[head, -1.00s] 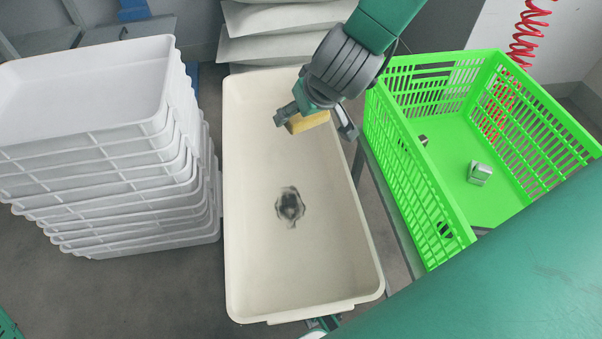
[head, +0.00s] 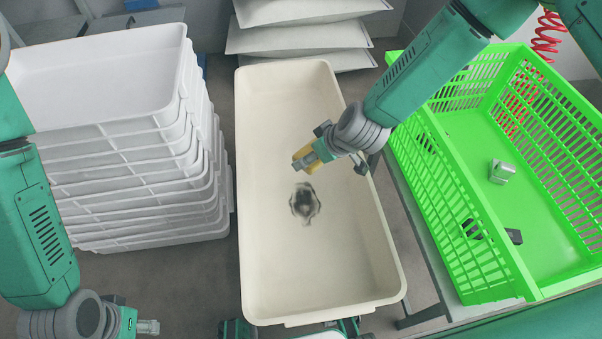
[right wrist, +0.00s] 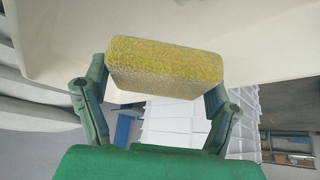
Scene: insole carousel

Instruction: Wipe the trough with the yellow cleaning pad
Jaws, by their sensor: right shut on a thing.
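The trough (head: 345,255) is a long cream tub in the middle of the head view, with a dark grey smudge (head: 305,203) on its floor. The yellow cleaning pad (head: 303,157) is held by my right gripper (head: 320,157) over the trough, just above the smudge in the picture. I cannot tell whether the pad touches the floor. The right wrist view shows the pad (right wrist: 165,68) between the two fingers, its rough yellow face in view. My left gripper (head: 147,327) is low at the left, outside the trough, seen side-on; its finger gap cannot be made out.
A stack of white trays (head: 130,130) stands left of the trough. A green crate (head: 450,225) with small grey and dark parts stands at the right. Pale sacks (head: 300,38) are piled behind the trough. A red coiled hose (head: 546,38) hangs at the back right.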

